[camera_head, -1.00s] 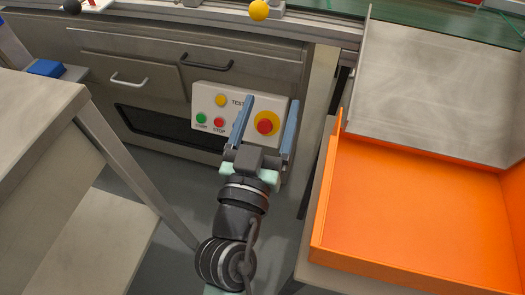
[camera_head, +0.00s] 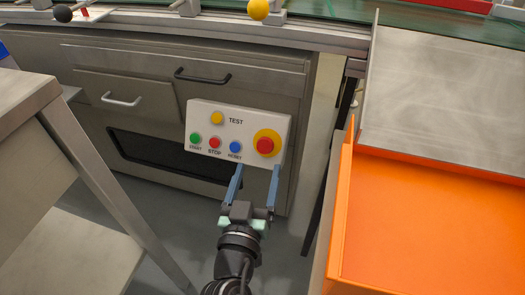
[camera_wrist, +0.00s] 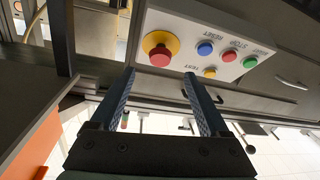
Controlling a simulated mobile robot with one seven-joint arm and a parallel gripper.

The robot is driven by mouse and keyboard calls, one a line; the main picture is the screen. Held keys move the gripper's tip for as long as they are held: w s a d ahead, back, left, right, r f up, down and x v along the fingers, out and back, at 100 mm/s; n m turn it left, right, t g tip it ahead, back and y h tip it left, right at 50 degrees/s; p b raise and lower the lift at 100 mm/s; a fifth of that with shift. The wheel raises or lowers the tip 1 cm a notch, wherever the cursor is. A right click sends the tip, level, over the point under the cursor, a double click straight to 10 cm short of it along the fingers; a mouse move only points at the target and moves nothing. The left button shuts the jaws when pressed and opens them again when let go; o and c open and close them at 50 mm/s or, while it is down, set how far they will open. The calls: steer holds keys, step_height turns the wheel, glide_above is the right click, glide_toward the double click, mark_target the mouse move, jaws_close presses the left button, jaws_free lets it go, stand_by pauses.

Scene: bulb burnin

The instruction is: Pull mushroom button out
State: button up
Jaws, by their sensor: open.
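The red mushroom button (camera_head: 265,146) sits on a yellow round plate at the right end of a white control panel (camera_head: 227,155). The button also shows in the wrist view (camera_wrist: 159,57), toward the upper middle. My gripper (camera_head: 255,174) is open and empty, its two blue fingers pointing up at the panel, just below the button in the head view. In the wrist view the fingertips (camera_wrist: 160,74) lie on either side of the button's column, apart from it. Whether the button is pressed in cannot be told.
The panel also carries a yellow test button (camera_head: 217,118), green start (camera_head: 196,138), red stop (camera_head: 215,142) and blue reset (camera_head: 235,146) buttons. Behind are grey drawers (camera_head: 140,100). An orange tray (camera_head: 430,225) stands at right, a grey table (camera_head: 30,110) at left.

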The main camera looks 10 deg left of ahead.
mark_target(264, 148)
steer(key=shift+w+a, duration=0.2)
steer(key=shift+w, duration=2.95)
jaws_close()
